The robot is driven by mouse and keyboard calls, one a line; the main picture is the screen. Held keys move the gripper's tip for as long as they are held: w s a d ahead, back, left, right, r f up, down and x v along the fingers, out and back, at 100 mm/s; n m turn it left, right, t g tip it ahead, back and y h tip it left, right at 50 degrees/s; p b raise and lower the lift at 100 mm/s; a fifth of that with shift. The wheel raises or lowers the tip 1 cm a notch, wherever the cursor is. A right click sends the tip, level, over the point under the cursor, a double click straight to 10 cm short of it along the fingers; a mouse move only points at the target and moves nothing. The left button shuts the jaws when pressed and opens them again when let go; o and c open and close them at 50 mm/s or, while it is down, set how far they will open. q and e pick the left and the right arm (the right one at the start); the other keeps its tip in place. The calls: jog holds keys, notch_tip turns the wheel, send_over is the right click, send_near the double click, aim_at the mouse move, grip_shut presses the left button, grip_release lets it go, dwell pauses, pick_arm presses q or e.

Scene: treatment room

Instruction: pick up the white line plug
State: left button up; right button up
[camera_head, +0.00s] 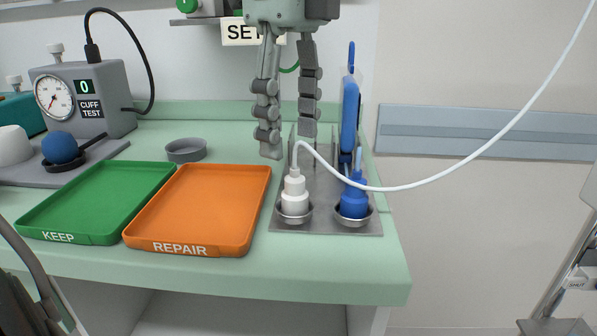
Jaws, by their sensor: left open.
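The white line plug (294,196) stands upright in a small metal cup (294,218) on a grey metal plate (327,227) near the bench's right end. Its white cable (430,180) rises from its top, arches right and runs to the upper right. My right gripper is not in view.
A blue plug (354,200) stands in a second cup right beside the white one; the white cable crosses it. An orange REPAIR tray (200,210) and green KEEP tray (97,202) lie left. A grey ring (186,150) and cuff tester (85,100) stand behind.

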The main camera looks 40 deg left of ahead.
aim_at(295, 168)
pick_arm(q)
jog(key=shift+w+a, duration=0.15)
jog(key=shift+w, duration=0.1)
jog(key=shift+f, duration=0.25)
jog(key=f, duration=0.7)
jog(key=shift+d+f, duration=0.1)
jog(key=shift+d, duration=0.2)
jog(key=c, duration=1.1)
